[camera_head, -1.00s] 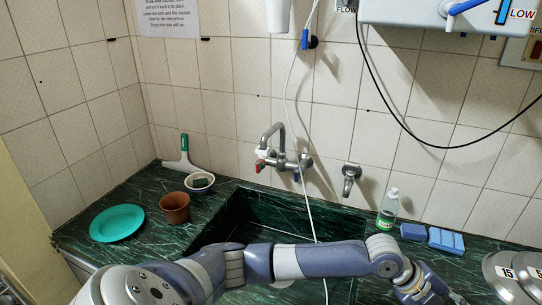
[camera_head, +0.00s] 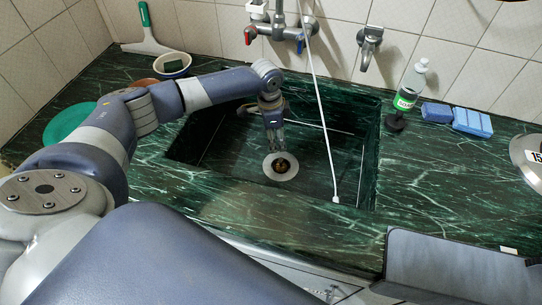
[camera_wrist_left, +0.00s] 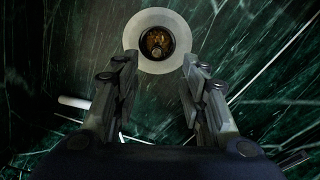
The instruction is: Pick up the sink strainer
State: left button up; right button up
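The sink strainer (camera_head: 281,167), a pale round ring with a dark, brownish centre, lies on the floor of the green marble sink (camera_head: 215,165). In the left wrist view the strainer (camera_wrist_left: 155,41) shows at the top middle, just beyond the fingertips. My left gripper (camera_head: 275,146) points down into the sink, over the far side of the strainer in the head view. In the left wrist view its two fingers (camera_wrist_left: 160,66) are spread apart with nothing between them. The gap between fingertips and strainer is hard to judge. My right gripper is not in view.
A white hose (camera_head: 321,110) hangs into the sink right of the gripper. The faucet (camera_head: 280,28) is behind. A bottle (camera_head: 409,88) and blue sponges (camera_head: 471,121) stand right; a bowl (camera_head: 173,64), squeegee (camera_head: 147,35) and green plate (camera_head: 68,123) are left.

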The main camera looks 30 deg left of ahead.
aim_at(281, 159)
pick_arm(q)
jog(key=f, duration=0.1)
jog(key=d+f, duration=0.1)
jog(key=f, duration=0.1)
jog(key=shift+d+f, duration=0.1)
jog(key=shift+f, duration=0.2)
jog(key=shift+w+d+f, duration=0.1)
jog(key=shift+w+f, duration=0.05)
jog(key=shift+f, duration=1.35)
jog(key=shift+w+d+f, duration=0.1)
jog(key=shift+w+f, duration=0.05)
jog(key=shift+f, duration=1.3)
grip_shut()
